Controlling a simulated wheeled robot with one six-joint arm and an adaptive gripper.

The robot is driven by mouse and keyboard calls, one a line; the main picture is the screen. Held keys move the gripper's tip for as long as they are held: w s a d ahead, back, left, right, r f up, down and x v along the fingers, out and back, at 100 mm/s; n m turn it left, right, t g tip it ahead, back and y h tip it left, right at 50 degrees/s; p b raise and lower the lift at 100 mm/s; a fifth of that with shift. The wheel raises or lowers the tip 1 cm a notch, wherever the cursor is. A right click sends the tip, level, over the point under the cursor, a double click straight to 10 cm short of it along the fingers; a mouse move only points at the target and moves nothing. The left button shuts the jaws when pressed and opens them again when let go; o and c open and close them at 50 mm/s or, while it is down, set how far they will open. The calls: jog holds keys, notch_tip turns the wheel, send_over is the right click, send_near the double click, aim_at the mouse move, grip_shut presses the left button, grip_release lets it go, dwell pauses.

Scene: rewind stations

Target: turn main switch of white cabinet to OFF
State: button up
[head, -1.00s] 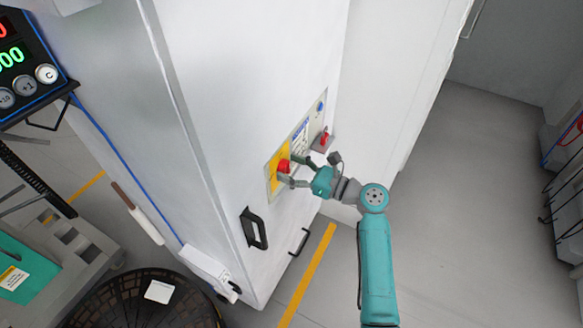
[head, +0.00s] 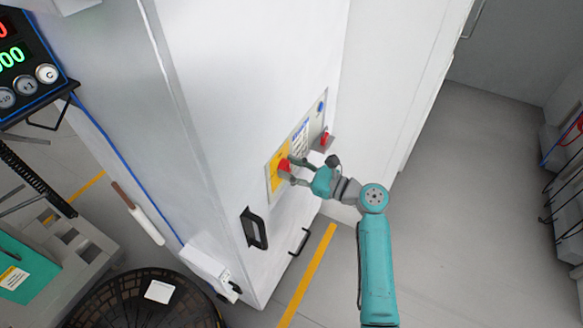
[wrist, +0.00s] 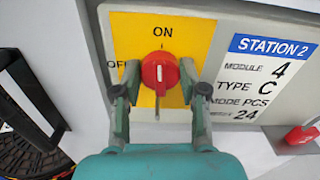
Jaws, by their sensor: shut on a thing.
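The white cabinet (head: 245,110) fills the middle of the head view. Its main switch (head: 284,166) is a red round knob on a yellow plate (head: 274,180). In the wrist view the red knob (wrist: 160,72) sits below the word ON, and the partly hidden word OFF is at its left. The knob's grip bar appears to stand upright toward ON. My gripper (head: 292,173) is at the knob, with one finger on each side of it in the wrist view (wrist: 157,92). It is shut on the knob.
A sign reading STATION 2 (wrist: 272,47) is right of the yellow plate. A second red handle (wrist: 301,135) is farther right. A black door handle (head: 254,229) is below the panel. Grey floor (head: 480,200) is clear at the right.

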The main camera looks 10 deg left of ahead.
jog(key=n, duration=0.8)
jog(key=shift+s+f, duration=0.1)
jog(key=n, duration=0.3)
jog(key=shift+s+f+n, duration=0.1)
jog(key=shift+f+n, duration=0.05)
jog(key=shift+n, duration=1.95)
jog(key=o, duration=1.1)
jog(key=shift+o, duration=0.2)
